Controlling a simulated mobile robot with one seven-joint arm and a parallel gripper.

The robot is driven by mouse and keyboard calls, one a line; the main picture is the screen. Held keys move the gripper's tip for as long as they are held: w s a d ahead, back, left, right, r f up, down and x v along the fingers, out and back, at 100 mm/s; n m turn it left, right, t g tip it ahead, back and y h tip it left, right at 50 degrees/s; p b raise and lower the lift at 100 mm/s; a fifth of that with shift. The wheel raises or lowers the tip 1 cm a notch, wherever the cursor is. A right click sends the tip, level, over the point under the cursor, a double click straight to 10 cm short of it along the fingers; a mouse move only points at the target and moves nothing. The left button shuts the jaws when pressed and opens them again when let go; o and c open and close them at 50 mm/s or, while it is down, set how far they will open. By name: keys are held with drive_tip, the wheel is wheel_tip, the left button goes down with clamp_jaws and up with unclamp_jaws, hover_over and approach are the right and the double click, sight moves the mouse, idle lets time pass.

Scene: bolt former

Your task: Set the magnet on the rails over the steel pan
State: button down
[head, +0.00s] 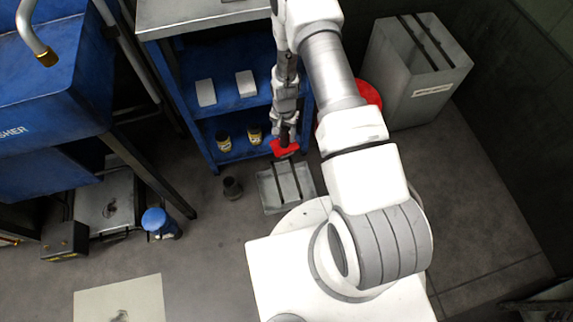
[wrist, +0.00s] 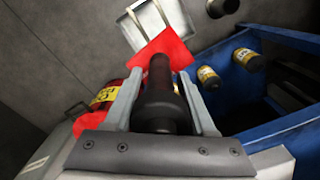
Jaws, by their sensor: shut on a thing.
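My gripper (head: 286,128) points down and is shut on the dark handle of the magnet (head: 285,149), which has a flat red plate at its lower end. In the wrist view, the dark handle of the magnet (wrist: 160,80) stands between the fingers of my gripper (wrist: 165,95), with the red plate beyond. The steel pan (head: 272,200) is a shallow grey tray on the floor, with two dark rails (head: 286,182) across it. The magnet is held above the pan's far edge in the head view. The magnet's plate hides part of the pan (wrist: 133,30) in the wrist view.
A blue shelf unit (head: 208,130) stands behind, holding yellow-labelled cans (head: 224,143) and pale blocks (head: 246,84). A dark cup (head: 232,188) is on the floor left of the pan. A grey slotted bin (head: 415,85) and a red object (head: 369,95) are to the right.

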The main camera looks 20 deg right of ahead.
sight(286, 150)
wheel_tip(286, 150, down, 24)
drive_tip(key=s+m+b, duration=0.2)
drive_tip(key=b, duration=0.6)
idle(0.7)
drive_tip(key=shift+s, duration=0.1)
idle(0.4)
drive_tip(key=shift+c, duration=0.7)
unclamp_jaws()
wheel_tip(286, 150, up, 18)
drive_tip(key=p, duration=0.6)
drive_tip(key=shift+f, duration=0.25)
drive_tip(key=shift+r, duration=0.1)
